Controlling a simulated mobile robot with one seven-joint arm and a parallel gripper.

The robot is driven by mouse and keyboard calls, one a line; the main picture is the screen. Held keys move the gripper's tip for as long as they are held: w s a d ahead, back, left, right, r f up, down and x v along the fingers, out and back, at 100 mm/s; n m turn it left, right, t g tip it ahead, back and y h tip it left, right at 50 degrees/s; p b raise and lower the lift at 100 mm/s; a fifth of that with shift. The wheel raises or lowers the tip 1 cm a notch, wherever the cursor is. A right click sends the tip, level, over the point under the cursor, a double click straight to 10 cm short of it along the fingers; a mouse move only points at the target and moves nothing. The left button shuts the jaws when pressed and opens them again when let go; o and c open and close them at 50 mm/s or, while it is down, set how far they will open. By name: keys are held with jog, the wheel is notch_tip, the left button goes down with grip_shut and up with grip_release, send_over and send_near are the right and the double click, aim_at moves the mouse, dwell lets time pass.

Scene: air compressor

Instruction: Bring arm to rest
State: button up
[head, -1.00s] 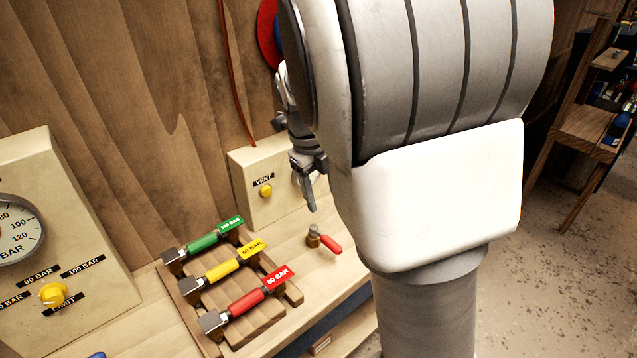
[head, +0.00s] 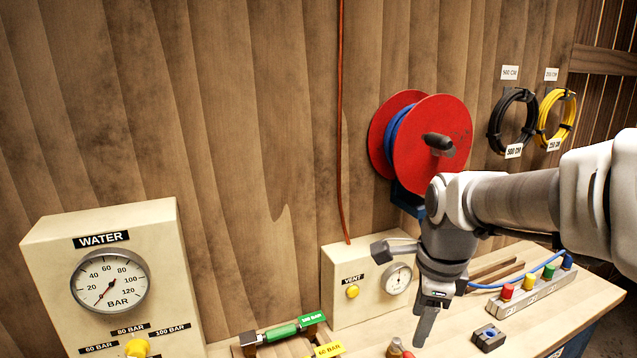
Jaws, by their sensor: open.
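My arm (head: 520,203) reaches in from the right edge of the head view. My gripper (head: 428,322) hangs from its end, pointing down over the bench, in front of the vent box (head: 352,268). It is open, and nothing shows between its fingers.
A red hose reel (head: 432,150) is on the wall behind my arm. A water gauge box (head: 108,262) stands at left. Green-handled (head: 281,332) and yellow-labelled (head: 329,350) parts lie at the bottom. A rack of coloured plugs (head: 527,290) and a dark block (head: 488,338) are at right.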

jog(key=s+a+r+n+t, duration=0.1)
jog(key=s+n, duration=0.5)
jog(key=n, duration=0.4)
jog(key=s+a+r+n+t, duration=0.1)
jog(key=s+r+n+t, duration=0.1)
jog(key=s+n, duration=0.5)
jog(key=n, duration=0.3)
jog(key=shift+s+a+n, duration=0.15)
jog(key=shift+a+n, duration=0.1)
jog(key=shift+n, duration=0.15)
